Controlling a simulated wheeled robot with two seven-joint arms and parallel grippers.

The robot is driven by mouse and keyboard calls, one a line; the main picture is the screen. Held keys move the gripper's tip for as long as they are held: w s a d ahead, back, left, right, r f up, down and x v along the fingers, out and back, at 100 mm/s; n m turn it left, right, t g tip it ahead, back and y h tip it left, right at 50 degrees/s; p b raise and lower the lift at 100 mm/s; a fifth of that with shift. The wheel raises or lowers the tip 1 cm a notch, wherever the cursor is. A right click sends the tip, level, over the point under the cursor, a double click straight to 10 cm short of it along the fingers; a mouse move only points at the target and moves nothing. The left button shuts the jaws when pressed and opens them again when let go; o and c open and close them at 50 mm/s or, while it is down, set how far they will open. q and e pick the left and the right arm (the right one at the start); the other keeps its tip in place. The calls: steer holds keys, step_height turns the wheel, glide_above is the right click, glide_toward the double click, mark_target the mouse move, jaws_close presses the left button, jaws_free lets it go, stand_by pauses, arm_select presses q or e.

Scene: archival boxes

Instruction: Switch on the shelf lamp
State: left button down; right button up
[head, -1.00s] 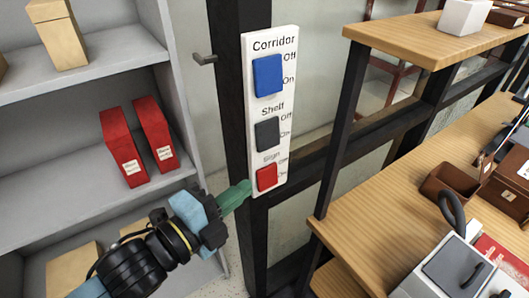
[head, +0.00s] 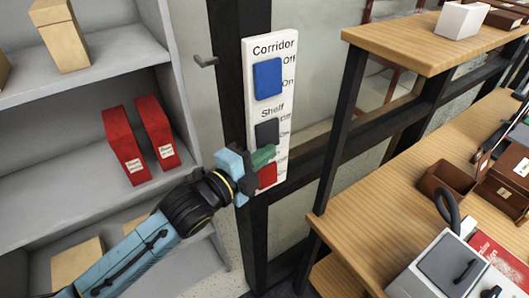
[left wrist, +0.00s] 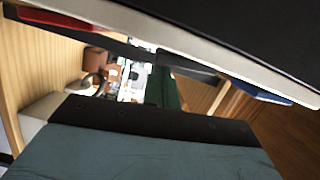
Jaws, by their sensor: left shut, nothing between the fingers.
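A white switch panel (head: 286,115) on a dark post carries a blue Corridor switch (head: 267,78), a dark grey Shelf switch (head: 266,133) and a red Sign switch (head: 267,176). Each has Off above On. My left gripper (head: 263,155) is shut and empty, its green fingertips in front of the panel between the Shelf and Sign switches. They overlap the Shelf switch's lower edge; I cannot tell if they touch. In the left wrist view the panel is edge-on, with the blue switch (left wrist: 262,93) at right. The Shelf rocker's tilt is unclear. My right gripper is out of view.
A grey shelf unit with red binders (head: 125,145) stands at left. A hook (head: 205,60) sticks out beside the post. At right is a wooden desk (head: 375,215) with boxes, and an upper wooden shelf (head: 400,45). Space before the panel is clear.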

arm_select(q)
steer(key=shift+w+a+f+m, duration=0.15)
steer(key=shift+w+a+m, duration=0.2)
steer(key=shift+m, duration=0.15)
steer(key=shift+d, duration=0.1)
steer(key=s+a+b, duration=0.1)
steer(key=s+a, duration=0.3)
steer(key=s, duration=0.7)
steer(key=shift+f, duration=0.4)
steer(key=shift+w+a, duration=0.1)
